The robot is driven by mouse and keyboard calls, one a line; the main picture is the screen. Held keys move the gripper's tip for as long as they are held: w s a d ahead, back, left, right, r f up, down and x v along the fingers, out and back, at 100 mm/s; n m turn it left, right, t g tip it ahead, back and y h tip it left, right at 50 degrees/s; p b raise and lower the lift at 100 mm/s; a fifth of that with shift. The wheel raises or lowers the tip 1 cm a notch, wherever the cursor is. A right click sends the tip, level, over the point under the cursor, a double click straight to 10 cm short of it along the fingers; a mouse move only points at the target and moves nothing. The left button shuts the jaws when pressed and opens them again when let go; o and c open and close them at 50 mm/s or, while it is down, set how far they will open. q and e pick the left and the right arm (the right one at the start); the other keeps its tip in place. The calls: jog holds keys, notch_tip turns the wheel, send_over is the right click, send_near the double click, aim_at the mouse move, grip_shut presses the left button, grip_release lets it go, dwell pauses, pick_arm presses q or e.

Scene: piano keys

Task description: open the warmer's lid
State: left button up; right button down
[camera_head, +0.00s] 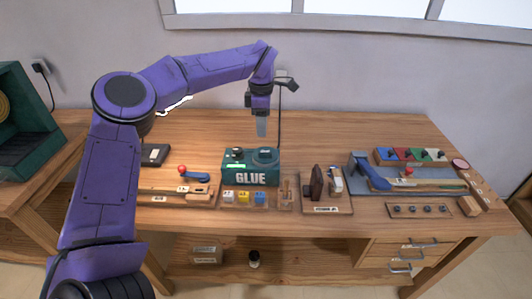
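The warmer appears to be the teal box (235,177) marked GLUE, near the middle of the wooden workbench. A round dark lid (265,154) sits on the right part of its top and looks closed. A dark knob (237,152) stands on the left part of the top. My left gripper (261,130) points down above and behind the lid, apart from it as far as I can tell. Its grey fingers overlap in this view, so I cannot tell whether they are open. My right gripper is out of view.
A cable (280,115) runs down the wall behind the warmer. Small coloured blocks (244,196) stand in front of it. A wooden stand (318,183) is to its right, a blue-handled tool (194,175) to its left. The bench back (340,130) is clear.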

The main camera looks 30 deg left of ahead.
aim_at(262, 153)
pick_arm(q)
notch_tip(262, 153, down, 10)
jog(key=shift+f+p, duration=0.1)
jog(key=shift+p, duration=0.75)
jog(key=shift+s, duration=0.1)
grip_shut()
